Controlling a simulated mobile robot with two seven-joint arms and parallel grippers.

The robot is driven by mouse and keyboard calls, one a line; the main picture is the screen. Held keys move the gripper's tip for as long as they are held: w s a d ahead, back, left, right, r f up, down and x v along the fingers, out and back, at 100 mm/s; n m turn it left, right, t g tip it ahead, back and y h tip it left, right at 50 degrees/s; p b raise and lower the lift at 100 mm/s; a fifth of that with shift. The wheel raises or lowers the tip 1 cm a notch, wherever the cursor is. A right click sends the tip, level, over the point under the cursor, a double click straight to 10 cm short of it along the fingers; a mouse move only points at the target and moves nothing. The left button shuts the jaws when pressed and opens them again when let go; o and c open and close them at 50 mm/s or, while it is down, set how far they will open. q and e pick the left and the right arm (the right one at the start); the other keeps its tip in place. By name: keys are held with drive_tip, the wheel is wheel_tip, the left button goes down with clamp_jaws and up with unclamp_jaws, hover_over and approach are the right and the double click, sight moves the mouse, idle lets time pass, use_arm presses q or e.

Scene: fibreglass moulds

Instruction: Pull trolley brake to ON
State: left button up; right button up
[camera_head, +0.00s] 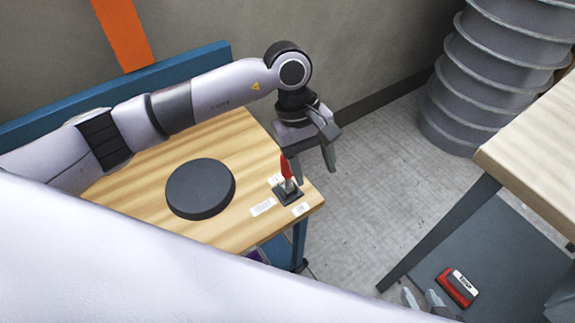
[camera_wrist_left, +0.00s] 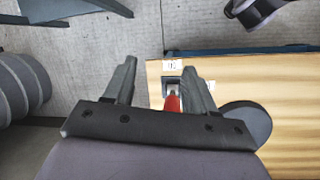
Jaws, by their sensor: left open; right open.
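The trolley brake is a red-handled lever (camera_head: 286,167) on a small black base (camera_head: 288,193) near the right corner of the trolley's wooden top (camera_head: 150,200). In the head view its handle points up and leans slightly left. My left gripper (camera_head: 314,170) is open beside and above the lever, pointing down. In the left wrist view, the red handle (camera_wrist_left: 172,103) shows between the open fingers (camera_wrist_left: 160,68), nearer the right one; contact cannot be told. White labels (camera_head: 262,207) lie by the base, their text too small to read. My right gripper (camera_head: 423,298) is open at the bottom edge, partly hidden.
A black disc (camera_head: 200,188) lies on the trolley top, left of the lever. A blue rail (camera_head: 190,67) runs along the trolley's back. A wooden table (camera_head: 535,140) stands right, with a red object (camera_head: 457,287) below it. Grey stacked rings (camera_head: 490,80) stand behind.

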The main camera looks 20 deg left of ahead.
sight(288, 174)
use_arm(q)
drive_tip(key=w+a+y, duration=0.1)
drive_tip(key=a, duration=0.1)
drive_tip(key=w+a+t+y, duration=0.1)
drive_tip(key=a, duration=0.1)
drive_tip(key=w+a+r+m+y, duration=0.1)
drive_tip(key=a, duration=0.1)
drive_tip(key=shift+w+t, duration=0.3)
drive_tip(key=shift+w, duration=0.1)
drive_tip(key=shift+w+a+f, duration=0.1)
drive_tip(key=shift+f, duration=3.35)
drive_tip(key=shift+b, duration=0.3)
clamp_jaws()
